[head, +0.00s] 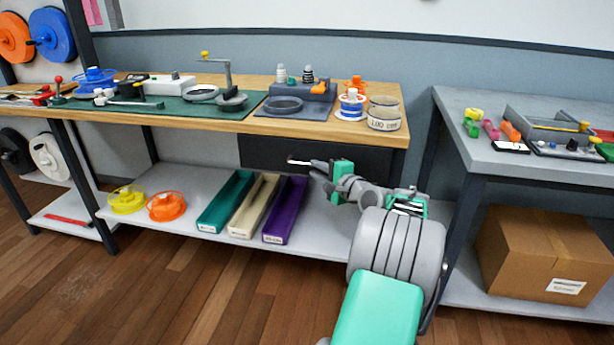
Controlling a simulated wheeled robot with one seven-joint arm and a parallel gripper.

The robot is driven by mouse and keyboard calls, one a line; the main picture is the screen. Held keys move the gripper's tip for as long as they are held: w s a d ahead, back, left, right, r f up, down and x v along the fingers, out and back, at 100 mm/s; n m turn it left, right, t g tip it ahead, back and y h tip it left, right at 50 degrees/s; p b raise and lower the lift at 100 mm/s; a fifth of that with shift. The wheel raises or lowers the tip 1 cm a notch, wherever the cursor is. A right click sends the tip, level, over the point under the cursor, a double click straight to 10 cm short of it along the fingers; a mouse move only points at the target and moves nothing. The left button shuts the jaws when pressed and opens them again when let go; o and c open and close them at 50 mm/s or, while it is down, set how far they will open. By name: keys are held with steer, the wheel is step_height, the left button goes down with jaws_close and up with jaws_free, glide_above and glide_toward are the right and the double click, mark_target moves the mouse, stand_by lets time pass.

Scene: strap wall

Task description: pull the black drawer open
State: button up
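The black drawer (262,152) sits under the right end of the wooden workbench top. Its front looks flush beneath the bench edge. A pale handle (296,161) shows on the drawer front. My gripper (316,168) reaches in from the right, with its fingertips at or very close to the handle's right end.
The wooden bench top (190,122) carries spools, mats and small tools. Teal, cream and purple trays (285,212) lie on the lower shelf below the drawer. A grey table (490,157) stands at right with a cardboard box (540,250) beneath. The floor in front is clear.

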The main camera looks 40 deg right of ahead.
mark_target(308, 165)
steer(key=w, duration=0.3)
steer(key=w+f+b, duration=0.1)
steer(key=w, duration=0.1)
steer(key=shift+w+d, duration=0.35)
steer(key=shift+r, duration=0.1)
jaws_close()
stand_by(0.9)
